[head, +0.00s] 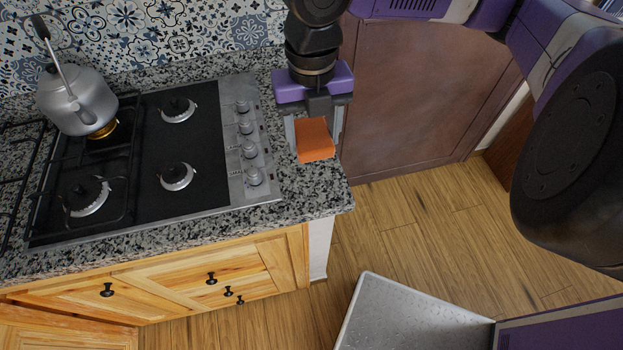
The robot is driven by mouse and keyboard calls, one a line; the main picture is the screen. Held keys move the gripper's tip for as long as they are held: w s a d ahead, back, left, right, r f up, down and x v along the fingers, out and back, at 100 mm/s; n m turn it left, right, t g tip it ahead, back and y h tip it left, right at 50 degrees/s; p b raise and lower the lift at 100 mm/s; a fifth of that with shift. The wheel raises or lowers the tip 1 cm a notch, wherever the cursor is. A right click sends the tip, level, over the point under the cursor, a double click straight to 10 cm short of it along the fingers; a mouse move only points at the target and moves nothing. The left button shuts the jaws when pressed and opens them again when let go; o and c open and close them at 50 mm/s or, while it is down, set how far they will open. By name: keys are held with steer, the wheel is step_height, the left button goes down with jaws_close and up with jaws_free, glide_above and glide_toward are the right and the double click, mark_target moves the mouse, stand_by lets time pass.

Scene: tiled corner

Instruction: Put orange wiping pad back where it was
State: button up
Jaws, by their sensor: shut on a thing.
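The orange wiping pad (314,141) is a flat rectangular block in the head view, right of the stove knobs. My gripper (315,135) points down with a finger on each side of the pad and is shut on it. The pad is over the right end of the granite counter (318,190), near its right edge. I cannot tell whether the pad touches the counter or is slightly above it.
A gas stove (150,150) with several burners and knobs fills the counter to the left. A metal kettle (77,98) stands on its back left burner. A brown panel (425,90) rises right of the counter. Bare granite lies in front of the pad.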

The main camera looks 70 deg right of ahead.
mark_target(312, 189)
step_height(312, 189, down, 15)
steer(key=shift+r, duration=0.1)
stand_by(0.4)
steer(key=shift+f, duration=0.25)
steer(key=o, duration=1.5)
steer(key=shift+c, duration=0.2)
